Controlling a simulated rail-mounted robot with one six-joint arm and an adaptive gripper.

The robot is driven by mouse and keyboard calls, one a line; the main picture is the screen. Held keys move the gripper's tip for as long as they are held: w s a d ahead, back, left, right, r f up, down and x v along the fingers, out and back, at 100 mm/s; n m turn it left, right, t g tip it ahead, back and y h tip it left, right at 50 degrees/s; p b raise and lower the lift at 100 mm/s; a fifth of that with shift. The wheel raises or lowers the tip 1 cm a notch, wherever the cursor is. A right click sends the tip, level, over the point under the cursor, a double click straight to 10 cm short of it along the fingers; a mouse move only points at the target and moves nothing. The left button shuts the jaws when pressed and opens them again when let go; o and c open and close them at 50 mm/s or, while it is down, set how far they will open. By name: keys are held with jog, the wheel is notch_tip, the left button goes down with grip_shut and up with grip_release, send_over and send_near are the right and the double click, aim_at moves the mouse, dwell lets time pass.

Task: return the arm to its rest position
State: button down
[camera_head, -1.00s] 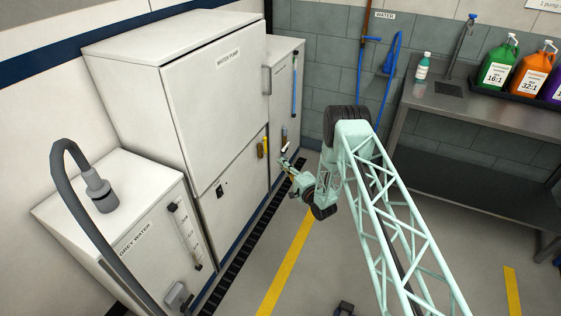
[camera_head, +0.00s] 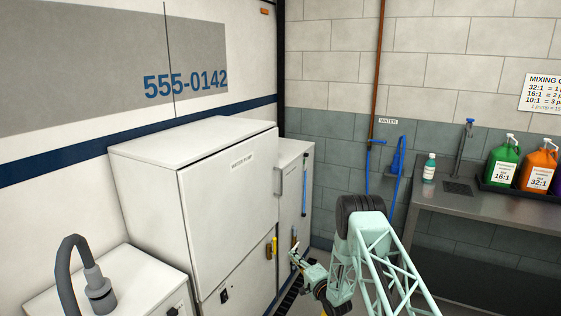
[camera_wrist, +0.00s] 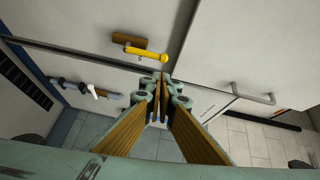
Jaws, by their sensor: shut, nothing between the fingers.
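My gripper (camera_head: 294,254) is at the end of my pale green arm, low in front of the white cabinets in the head view. In the wrist view my gripper (camera_wrist: 160,82) has its fingertips together with nothing between them. A yellow handle (camera_wrist: 146,53) on a cabinet front lies just beyond the fingertips in that view. The same yellow handle (camera_head: 273,247) shows left of my gripper in the head view. The gap between fingertips and handle is hard to judge.
The water pump cabinet (camera_head: 232,205) and a narrower white cabinet (camera_head: 294,180) stand close to the gripper. A steel counter (camera_head: 480,205) with jugs stands at right. A blue hose (camera_head: 398,170) hangs on the wall.

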jog(key=w+d+r+n+g+h, duration=0.1)
jog(key=d+r+n+h, duration=0.15)
jog(key=r, duration=1.05)
jog(key=w+d+r+n+g+h, duration=0.15)
jog(key=d+r, duration=0.25)
jog(key=r, duration=0.9)
jog(key=s+d+r+n+g+h, duration=0.1)
jog(key=s+d+r+h, duration=0.15)
jog(key=s+r, duration=0.75)
jog(key=s+d+r+n+g+h, duration=0.1)
jog(key=s+d+r, duration=0.3)
jog(key=s+r, duration=0.6)
jog(key=s+d+r+n+g, duration=0.1)
jog(key=s+r, duration=0.3)
jog(key=s, duration=0.5)
jog(key=s+d+r+g+h, duration=0.1)
jog(key=s+r, duration=0.3)
jog(key=s, duration=0.5)
jog(key=s+d+r+n+g, duration=0.15)
jog(key=s+r, duration=0.25)
jog(key=s, duration=0.5)
jog(key=s+a+n+g, duration=0.1)
jog(key=s, duration=1.7)
jog(key=s+f+n+g, duration=0.1)
jog(key=s+n+g, duration=0.1)
jog(key=s, duration=1.6)
jog(key=shift+s+a+f+g, duration=0.15)
jog(key=shift+s+a+g, duration=0.05)
jog(key=shift+a+g, duration=0.15)
